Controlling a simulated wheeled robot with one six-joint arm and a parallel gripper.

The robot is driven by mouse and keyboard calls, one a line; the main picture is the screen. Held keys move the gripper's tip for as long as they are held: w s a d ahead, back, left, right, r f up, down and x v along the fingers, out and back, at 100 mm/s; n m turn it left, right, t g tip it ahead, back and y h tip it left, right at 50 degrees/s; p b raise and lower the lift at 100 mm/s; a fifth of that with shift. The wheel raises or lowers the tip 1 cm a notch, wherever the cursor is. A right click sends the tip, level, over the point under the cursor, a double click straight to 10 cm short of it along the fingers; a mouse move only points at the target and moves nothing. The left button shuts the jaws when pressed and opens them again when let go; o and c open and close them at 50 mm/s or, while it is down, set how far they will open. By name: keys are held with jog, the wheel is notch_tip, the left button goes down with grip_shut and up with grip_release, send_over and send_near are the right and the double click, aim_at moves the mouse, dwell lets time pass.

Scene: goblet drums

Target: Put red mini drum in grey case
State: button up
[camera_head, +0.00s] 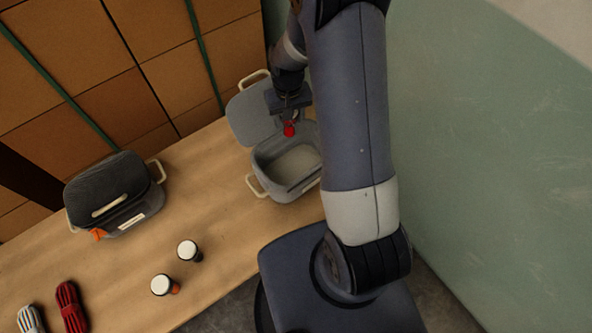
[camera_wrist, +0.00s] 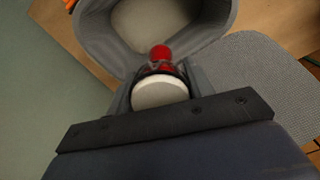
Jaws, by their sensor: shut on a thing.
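The red mini drum (camera_head: 289,130) hangs below my gripper (camera_head: 290,112) at the back part of the open grey case in the head view. In the wrist view the drum's white head (camera_wrist: 160,92) and red body (camera_wrist: 161,54) sit between the jaws of my gripper (camera_wrist: 160,80), which is shut on it. The grey case (camera_head: 262,160) stands open, lid (camera_head: 245,120) tipped back, with a pale empty-looking floor. In the wrist view the case's rim (camera_wrist: 225,25) lies beyond the drum. My arm hides the case's right side in the head view.
A dark closed case (camera_head: 110,185) with an orange tag stands at the left. Two white-topped mini drums (camera_head: 189,250) (camera_head: 162,285) stand at the table's front. Striped (camera_head: 30,318) and red (camera_head: 70,305) rope bundles lie at front left. Brown boxes back the table; a green wall is at right.

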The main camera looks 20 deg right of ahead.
aim_at(290, 131)
jog(key=shift+m, duration=0.3)
notch_tip(290, 131, down, 6)
jog(key=b, duration=0.5)
jog(key=shift+s+d, duration=0.1)
jog(key=s+f+m+b, duration=0.1)
jog(key=f+b, duration=0.1)
jog(key=f, duration=0.1)
jog(key=s+f+m+b, duration=0.1)
jog(key=f+b, duration=0.1)
jog(key=f, duration=0.1)
jog(key=s+f+m+b, duration=0.1)
jog(key=s+f+b, duration=0.1)
jog(key=f, duration=0.1)
jog(key=shift+f, duration=0.2)
jog(key=shift+f, duration=0.25)
jog(key=o, duration=1)
jog(key=shift+r, duration=0.15)
